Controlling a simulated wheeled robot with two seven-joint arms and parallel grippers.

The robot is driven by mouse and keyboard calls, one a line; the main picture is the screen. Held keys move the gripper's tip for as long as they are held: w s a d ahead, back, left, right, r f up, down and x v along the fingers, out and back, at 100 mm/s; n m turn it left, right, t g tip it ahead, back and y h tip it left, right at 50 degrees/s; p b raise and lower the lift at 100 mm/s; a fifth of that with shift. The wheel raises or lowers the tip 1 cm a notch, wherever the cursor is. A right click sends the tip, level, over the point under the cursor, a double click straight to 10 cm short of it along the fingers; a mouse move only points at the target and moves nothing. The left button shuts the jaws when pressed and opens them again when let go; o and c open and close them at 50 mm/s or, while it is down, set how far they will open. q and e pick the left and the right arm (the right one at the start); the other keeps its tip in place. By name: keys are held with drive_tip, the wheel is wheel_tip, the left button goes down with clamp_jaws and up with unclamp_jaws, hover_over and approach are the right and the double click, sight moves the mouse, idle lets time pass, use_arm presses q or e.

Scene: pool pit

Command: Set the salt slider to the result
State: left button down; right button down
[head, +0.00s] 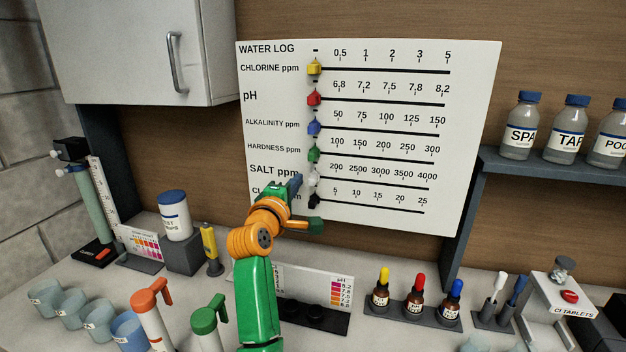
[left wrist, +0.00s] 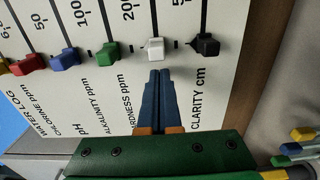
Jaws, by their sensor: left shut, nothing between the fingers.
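The white salt slider (head: 314,178) sits at the left end of its track on the water log board (head: 480,70), at the dash mark left of 200. It also shows in the left wrist view (left wrist: 155,48). My left gripper (head: 297,184) is shut and empty, its blue fingertips just left of the white slider. In the left wrist view the fingertips (left wrist: 165,75) point at the white slider, with a small gap seeming to show. The yellow (head: 314,67), red (head: 314,97), blue (head: 314,127), green (head: 314,152) and black (head: 314,200) sliders are also at the left ends. My right gripper is not in view.
Below the board, a colour chart (head: 335,290), dropper bottles (head: 414,303) and a tablet stand (head: 570,290) stand on the counter. Cups (head: 95,315) and orange and green handled jugs (head: 150,315) are at left. A shelf (head: 560,172) with labelled bottles is at right.

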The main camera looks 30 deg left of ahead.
use_arm(q)
drive_tip(key=shift+w+d+p, duration=0.25)
drive_tip(key=shift+d+p, duration=0.1)
drive_tip(key=shift+d, duration=0.6)
drive_tip(key=shift+w+d+p, duration=0.2)
drive_tip(key=shift+d+p, duration=0.1)
drive_tip(key=shift+d, duration=0.65)
drive_tip(key=shift+w+d+p, duration=0.25)
drive_tip(key=shift+d+p, duration=0.1)
drive_tip(key=shift+d, duration=0.6)
drive_tip(key=shift+s+a, duration=0.2)
drive_tip(key=shift+a, duration=0.55)
drive_tip(key=shift+s+p, duration=0.15)
drive_tip(key=shift+p, duration=0.2)
drive_tip(key=p, duration=0.3)
approach(318, 178)
drive_tip(key=shift+s+d+f, duration=0.2)
drive_tip(key=shift+s+d, duration=0.05)
drive_tip(key=shift+d, duration=0.1)
drive_tip(key=shift+w+b, duration=0.1)
drive_tip(key=shift+b, duration=0.2)
